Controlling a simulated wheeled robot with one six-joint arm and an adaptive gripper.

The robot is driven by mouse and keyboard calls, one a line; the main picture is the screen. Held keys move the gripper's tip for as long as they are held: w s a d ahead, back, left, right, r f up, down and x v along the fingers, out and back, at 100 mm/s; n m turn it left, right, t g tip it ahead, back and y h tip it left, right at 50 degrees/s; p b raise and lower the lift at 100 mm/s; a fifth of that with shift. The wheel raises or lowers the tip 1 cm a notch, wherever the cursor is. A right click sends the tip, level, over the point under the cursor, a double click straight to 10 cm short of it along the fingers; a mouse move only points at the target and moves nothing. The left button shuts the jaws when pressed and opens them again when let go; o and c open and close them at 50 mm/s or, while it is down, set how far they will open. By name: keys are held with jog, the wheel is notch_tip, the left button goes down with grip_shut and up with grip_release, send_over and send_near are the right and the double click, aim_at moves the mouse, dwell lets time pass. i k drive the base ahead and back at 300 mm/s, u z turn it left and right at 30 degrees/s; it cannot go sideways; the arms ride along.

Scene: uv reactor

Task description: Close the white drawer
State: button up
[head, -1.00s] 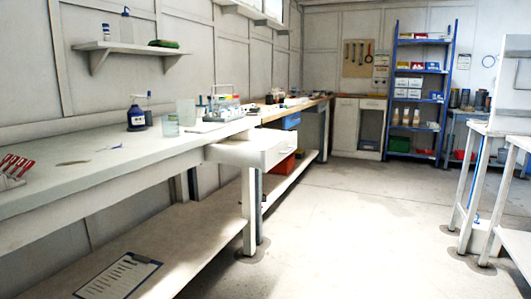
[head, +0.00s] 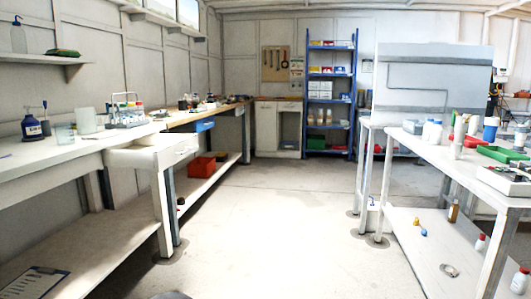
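The white drawer (head: 172,153) sits under the end of the white left bench (head: 42,167) in the head view. It is pulled out, and its front juts into the aisle past the bench edge. The inside of the drawer is hard to make out in the glare. My gripper is not in view.
A blue bottle (head: 32,128) and a rack of tubes (head: 127,112) stand on the left bench. A red bin (head: 200,167) sits on the low shelf beyond the drawer. A white table (head: 440,150) stands on the right. The floor (head: 265,215) between is clear.

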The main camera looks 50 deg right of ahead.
aim_at(158, 152)
jog(key=z, duration=0.6)
jog(key=i, duration=0.75)
jog(key=z, duration=0.4)
jog(key=k, duration=0.55)
jog(key=z, duration=0.45)
jog(key=i, duration=1.5)
jog(key=u, duration=0.6)
